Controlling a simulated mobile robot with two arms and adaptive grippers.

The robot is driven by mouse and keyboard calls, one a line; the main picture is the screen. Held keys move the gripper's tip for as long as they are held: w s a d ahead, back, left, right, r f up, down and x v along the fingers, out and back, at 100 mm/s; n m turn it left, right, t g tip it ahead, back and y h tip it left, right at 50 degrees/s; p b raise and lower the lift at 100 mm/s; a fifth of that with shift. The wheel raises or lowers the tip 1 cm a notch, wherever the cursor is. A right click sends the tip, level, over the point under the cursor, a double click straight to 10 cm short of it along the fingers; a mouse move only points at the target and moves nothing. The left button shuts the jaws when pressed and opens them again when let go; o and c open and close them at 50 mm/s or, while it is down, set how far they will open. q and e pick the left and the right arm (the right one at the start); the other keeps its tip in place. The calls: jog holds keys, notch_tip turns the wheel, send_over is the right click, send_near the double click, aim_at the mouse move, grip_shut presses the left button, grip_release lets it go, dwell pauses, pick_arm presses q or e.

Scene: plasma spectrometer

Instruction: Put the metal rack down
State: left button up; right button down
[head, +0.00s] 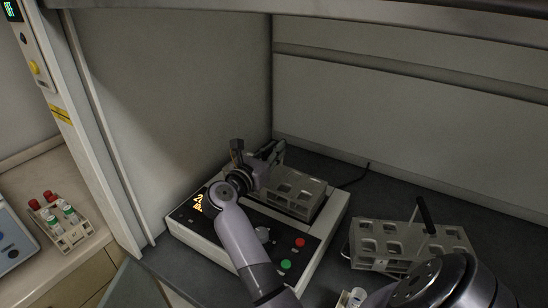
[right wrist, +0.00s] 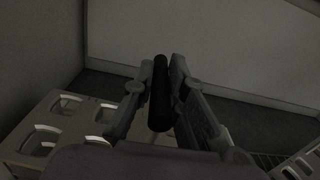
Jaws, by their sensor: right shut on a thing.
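The metal rack (head: 291,190) is a grey box with large openings in its top. It is over the right part of a white and black instrument (head: 323,235); I cannot tell whether it touches the top. My right gripper (head: 271,155) is at the rack's far left side and is shut on its black handle. In the right wrist view, the black handle (right wrist: 159,95) stands between the gripper fingers (right wrist: 168,75). A slotted rack surface (right wrist: 62,103) shows at lower left there. My left gripper is not in view.
A second slotted metal rack (head: 384,238) with an upright black handle (head: 426,214) stands on the dark hood floor at right. The instrument has a red button (head: 300,242) and a green button (head: 286,263). A tube rack (head: 72,238) with capped tubes is at left. Hood walls are close behind.

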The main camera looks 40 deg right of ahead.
aim_at(274, 176)
jog(key=shift+f, duration=1.4)
jog(key=c, duration=1.6)
grip_release()
jog(key=shift+f, duration=0.1)
